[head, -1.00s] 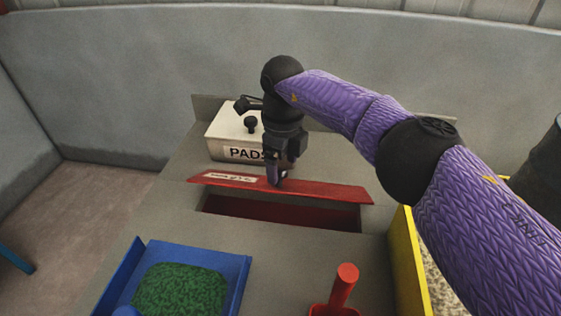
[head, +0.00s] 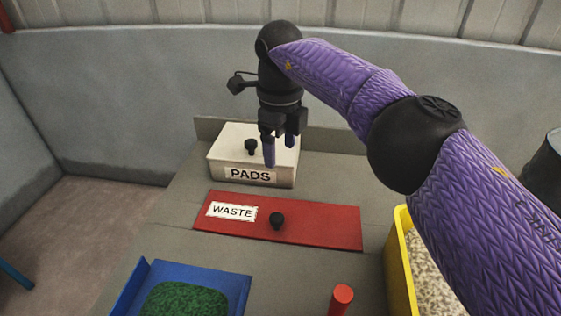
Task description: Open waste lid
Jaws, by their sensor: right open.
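The red waste lid (head: 320,223) lies flat and closed on the grey bench top, with a white WASTE label (head: 232,212) at its left and a black knob (head: 277,221) near its middle. My right gripper (head: 280,158) points down above and behind the lid, in front of the PADS box from this view. Its two fingers are apart with nothing between them, and it does not touch the knob. My left gripper is not in view.
The white PADS box (head: 228,159) with a black knob stands behind the lid. A blue tray (head: 237,283) with green material is at front left. A red upright handle (head: 341,298) is at the front. A yellow-walled bin (head: 398,250) of pale grains is at right.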

